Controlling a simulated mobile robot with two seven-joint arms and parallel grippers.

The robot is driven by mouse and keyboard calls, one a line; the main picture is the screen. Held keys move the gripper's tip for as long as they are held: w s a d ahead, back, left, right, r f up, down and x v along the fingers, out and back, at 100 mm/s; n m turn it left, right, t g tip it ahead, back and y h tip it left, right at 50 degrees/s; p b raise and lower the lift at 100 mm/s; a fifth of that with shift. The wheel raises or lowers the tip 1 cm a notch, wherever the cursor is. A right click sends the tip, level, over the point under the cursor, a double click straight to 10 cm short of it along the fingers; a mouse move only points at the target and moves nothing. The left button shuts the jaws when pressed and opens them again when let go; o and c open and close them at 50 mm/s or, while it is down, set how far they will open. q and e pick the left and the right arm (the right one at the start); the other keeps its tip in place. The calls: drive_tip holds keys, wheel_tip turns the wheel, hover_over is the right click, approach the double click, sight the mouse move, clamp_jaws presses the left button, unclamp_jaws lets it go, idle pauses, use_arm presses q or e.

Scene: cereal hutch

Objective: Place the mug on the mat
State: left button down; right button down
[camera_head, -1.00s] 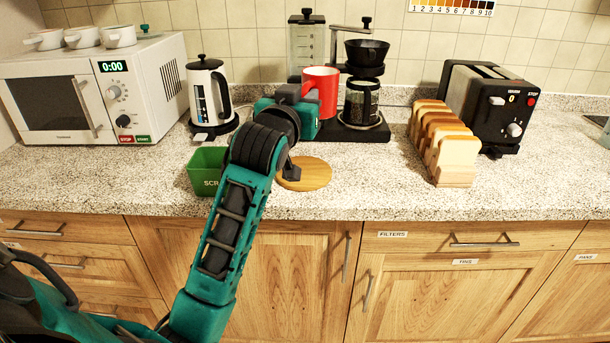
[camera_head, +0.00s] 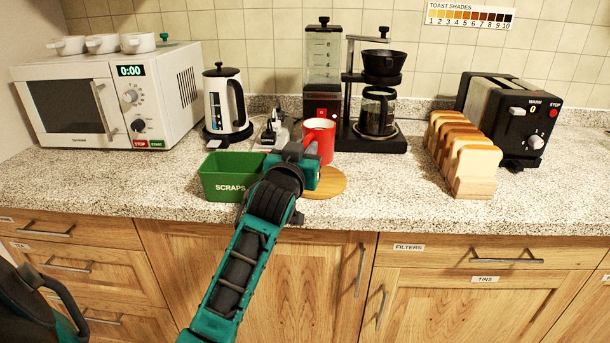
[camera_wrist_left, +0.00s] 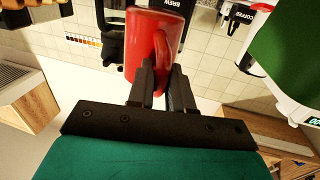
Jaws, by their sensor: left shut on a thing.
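The red mug (camera_head: 322,145) is upright at the back edge of the round wooden mat (camera_head: 329,186) in the head view. I cannot tell whether its base touches the mat or hovers just above. My left gripper (camera_head: 308,160) is in front of the mug, its fingertips largely hidden there. In the left wrist view the gripper (camera_wrist_left: 162,85) is shut on the mug's handle, and the mug's red body (camera_wrist_left: 143,42) lies just beyond the fingers. The gripper and forearm cover the left part of the mat. My right gripper is not in view.
A green scraps bin (camera_head: 222,180) stands close left of the gripper. A coffee maker (camera_head: 378,112) and a grinder (camera_head: 322,75) stand behind the mug. A toast rack (camera_head: 462,158) is to the right, with clear counter between it and the mat.

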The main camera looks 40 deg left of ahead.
use_arm(q)
wheel_tip(320, 180, down, 4)
drive_tip(key=shift+f+b, duration=0.1)
drive_tip(key=shift+b, duration=0.4)
drive_tip(key=shift+f, duration=0.3)
drive_tip(key=c, duration=1)
unclamp_jaws()
drive_tip(key=shift+c, duration=0.2)
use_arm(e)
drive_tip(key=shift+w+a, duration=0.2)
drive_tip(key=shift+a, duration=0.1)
